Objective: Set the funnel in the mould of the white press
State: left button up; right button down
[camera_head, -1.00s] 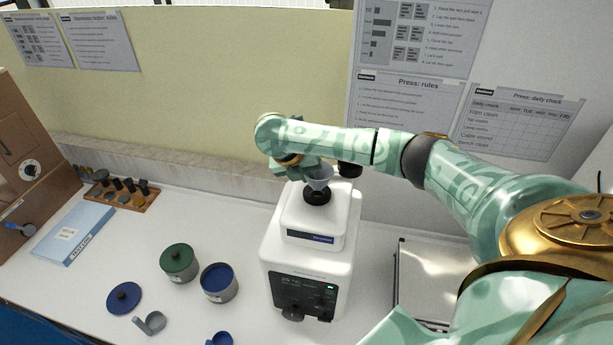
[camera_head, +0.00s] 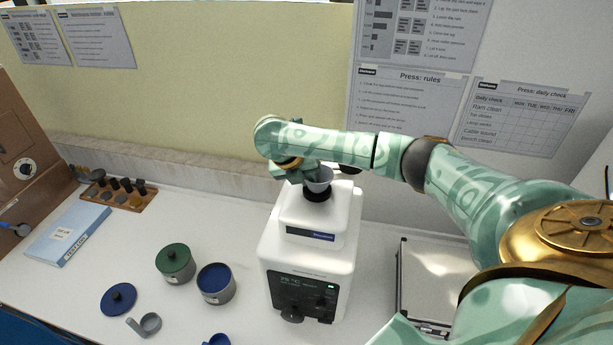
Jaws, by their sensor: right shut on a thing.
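The white press (camera_head: 306,265) stands on the bench in the middle, with a dark control panel and a lit display on its front. The black ring of its mould (camera_head: 317,195) is on top. A grey-blue funnel (camera_head: 319,182) is upright right over the mould, its lower end at or in the ring; I cannot tell how deep it sits. My right gripper (camera_head: 305,176) reaches in from the right and is shut on the funnel from its left and back side. The fingertips are partly hidden. My left gripper is not in view.
A blue lid (camera_head: 118,299) and a grey scoop (camera_head: 147,324) lie nearby. A metal case (camera_head: 424,285) is to the right. A wooden rack (camera_head: 121,193) is far left.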

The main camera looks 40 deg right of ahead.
jog(key=shift+f, duration=0.25)
jog(key=c, duration=1.6)
grip_release()
jog(key=shift+o, duration=1)
jog(key=shift+s, duration=0.35)
jog(key=shift+a, duration=0.15)
jog(key=w+p+v, duration=0.1)
jog(key=p+v, duration=0.5)
jog(key=v, duration=1)
jog(key=shift+s+d+r, duration=0.25)
jog(key=shift+s+r, duration=0.05)
jog(key=shift+s, duration=0.05)
